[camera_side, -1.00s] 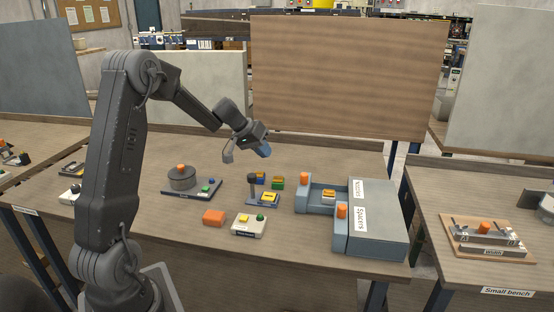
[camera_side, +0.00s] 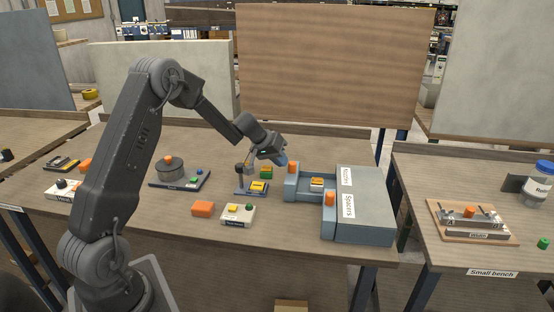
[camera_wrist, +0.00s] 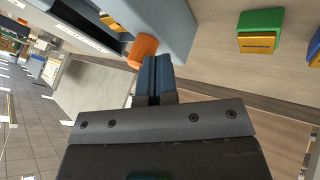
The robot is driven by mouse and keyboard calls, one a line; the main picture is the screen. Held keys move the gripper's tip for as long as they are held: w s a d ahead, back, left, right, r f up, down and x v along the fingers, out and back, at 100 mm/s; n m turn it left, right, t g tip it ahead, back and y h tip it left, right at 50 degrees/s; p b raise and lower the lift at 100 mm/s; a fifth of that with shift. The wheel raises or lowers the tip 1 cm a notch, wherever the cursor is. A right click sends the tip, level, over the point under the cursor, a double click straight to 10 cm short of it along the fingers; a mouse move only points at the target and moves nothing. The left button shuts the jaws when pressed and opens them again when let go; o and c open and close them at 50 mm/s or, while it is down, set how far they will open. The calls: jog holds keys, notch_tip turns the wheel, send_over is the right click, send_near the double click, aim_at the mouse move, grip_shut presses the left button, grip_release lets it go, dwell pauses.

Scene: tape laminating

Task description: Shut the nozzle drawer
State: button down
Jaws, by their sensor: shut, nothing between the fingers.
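The nozzle drawer (camera_side: 304,194) is the far one of two in a blue-grey cabinet (camera_side: 367,208). It is pulled out to the left, with a white and yellow-orange piece (camera_side: 317,184) inside. Its orange knob (camera_side: 292,168) stands at its front end. My gripper (camera_side: 282,161) is shut and empty, with its blue fingertips just left of this knob. In the wrist view the shut fingertips (camera_wrist: 155,70) are right beside the orange knob (camera_wrist: 142,50) and the grey drawer front (camera_wrist: 168,18). I cannot tell whether they touch.
The spacer drawer (camera_side: 328,222), with its orange knob (camera_side: 330,198), is in the cabinet's near half. A small stand (camera_side: 252,187) and a green block (camera_side: 266,172) are left of the drawer. An orange block (camera_side: 203,209) and a button box (camera_side: 238,215) lie nearer.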

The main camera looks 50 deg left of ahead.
jog(key=w+d, duration=0.9)
jog(key=shift+d, duration=0.15)
